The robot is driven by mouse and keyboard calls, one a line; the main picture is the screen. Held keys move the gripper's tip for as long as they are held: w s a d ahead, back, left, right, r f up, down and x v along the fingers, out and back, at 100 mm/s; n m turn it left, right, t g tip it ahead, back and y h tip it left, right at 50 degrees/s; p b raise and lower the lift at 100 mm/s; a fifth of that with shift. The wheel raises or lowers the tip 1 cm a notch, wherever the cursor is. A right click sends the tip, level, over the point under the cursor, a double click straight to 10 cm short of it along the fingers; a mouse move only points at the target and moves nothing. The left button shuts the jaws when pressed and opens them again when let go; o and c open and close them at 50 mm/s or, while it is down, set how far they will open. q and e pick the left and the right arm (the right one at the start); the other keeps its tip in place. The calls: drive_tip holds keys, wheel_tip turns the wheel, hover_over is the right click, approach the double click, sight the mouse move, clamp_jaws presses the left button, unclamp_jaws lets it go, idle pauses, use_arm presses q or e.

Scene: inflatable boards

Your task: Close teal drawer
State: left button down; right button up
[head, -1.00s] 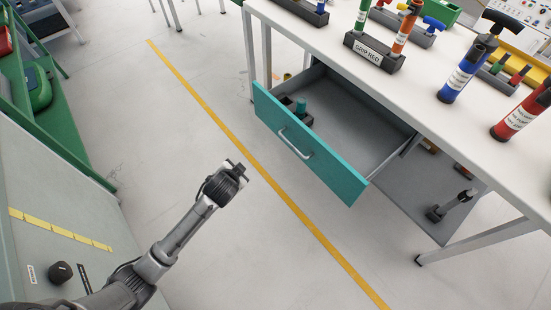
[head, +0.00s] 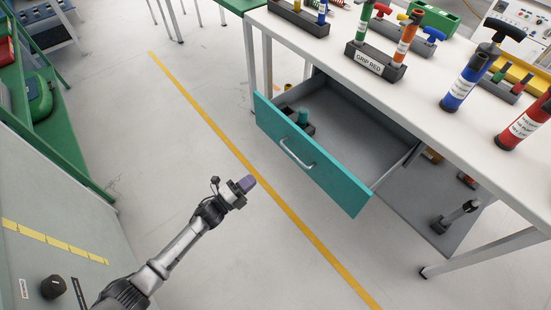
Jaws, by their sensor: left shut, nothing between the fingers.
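The teal drawer (head: 315,165) hangs under the white workbench and is pulled well out. Its front panel has a silver bar handle (head: 296,154). Inside, a dark holder with a small teal item (head: 302,118) sits near the left end, and the rest of the visible drawer floor is bare. My left gripper (head: 246,184) is shut and empty. It is over the floor to the left of the drawer front, apart from the handle and panel in the picture. My right gripper is not in view.
The white workbench (head: 400,95) carries hand pumps in holders, including a blue pump (head: 467,82) and a red pump (head: 524,122). A lower shelf (head: 432,215) lies under the bench. Grey floor with a yellow line (head: 215,125) is clear around the drawer front. Green shelving (head: 70,145) stands left.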

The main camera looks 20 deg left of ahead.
use_arm(q)
drive_tip(key=b+x, duration=0.4)
drive_tip(key=x, duration=1)
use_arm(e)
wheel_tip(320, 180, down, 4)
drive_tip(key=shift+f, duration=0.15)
use_arm(q)
drive_tip(key=shift+w+a, duration=0.1)
